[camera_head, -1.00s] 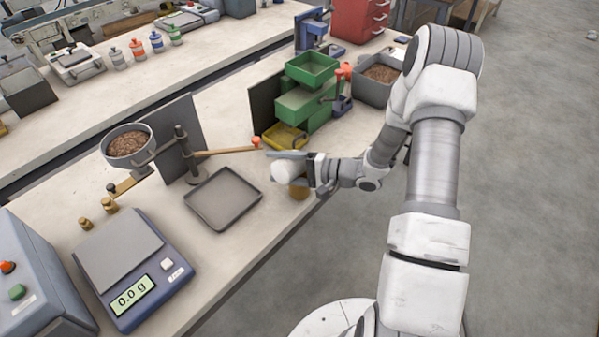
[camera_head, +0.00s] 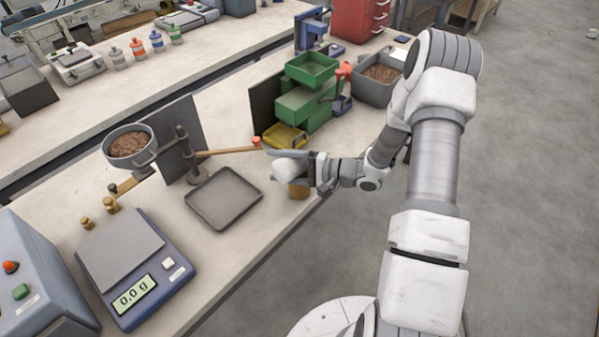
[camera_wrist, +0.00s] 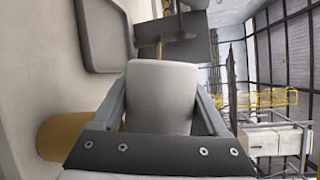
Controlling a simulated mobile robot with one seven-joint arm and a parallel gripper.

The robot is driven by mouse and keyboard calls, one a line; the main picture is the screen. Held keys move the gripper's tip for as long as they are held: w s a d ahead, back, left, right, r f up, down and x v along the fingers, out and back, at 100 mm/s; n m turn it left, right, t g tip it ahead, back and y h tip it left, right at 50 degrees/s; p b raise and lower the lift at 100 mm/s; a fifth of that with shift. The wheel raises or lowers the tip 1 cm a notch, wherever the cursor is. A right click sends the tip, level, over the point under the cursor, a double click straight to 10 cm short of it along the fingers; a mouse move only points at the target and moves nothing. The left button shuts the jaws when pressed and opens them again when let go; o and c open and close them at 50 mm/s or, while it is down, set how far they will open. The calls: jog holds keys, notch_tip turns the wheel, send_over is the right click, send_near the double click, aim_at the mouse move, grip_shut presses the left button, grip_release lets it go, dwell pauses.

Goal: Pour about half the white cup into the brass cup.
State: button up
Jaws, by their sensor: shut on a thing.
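The white cup (camera_head: 287,168) is held in my gripper (camera_head: 299,164) above the bench's near edge. It looks tipped well over in the head view. In the wrist view the white cup (camera_wrist: 161,97) sits between both fingers. Its mouth and contents are hidden, and no falling pellets can be made out. The brass cup (camera_head: 298,190) stands on the bench just below the white cup, partly covered by it and my gripper. In the wrist view the brass cup (camera_wrist: 66,136) shows at the lower left. Its inside is hidden.
A grey tray (camera_head: 223,198) lies left of the cups, and a scale (camera_head: 132,268) reading 0.0 g stands further left. A wooden lever (camera_head: 225,151) reaches towards the cups.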

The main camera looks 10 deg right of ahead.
jog(key=shift+w+d+r+m+y+p, duration=0.25)
jog(key=shift+d+r+m+y+p, duration=0.15)
jog(key=shift+m+y+p, duration=0.45)
dwell(2.6)
jog(key=shift+s+a+f+n+h+b, duration=0.25)
jog(key=shift+a+f+n+h+b, duration=0.15)
jog(key=shift+f+n+h+b, duration=0.65)
jog(key=shift+s+a+r+n+b, duration=0.15)
jog(key=shift+n+b, duration=0.25)
jog(key=shift+b, duration=0.65)
jog(key=shift+r+h+p, duration=0.3)
jog(key=shift+r, duration=0.15)
jog(key=shift+a+r+n+b, duration=0.1)
jog(key=shift+n+b, duration=0.3)
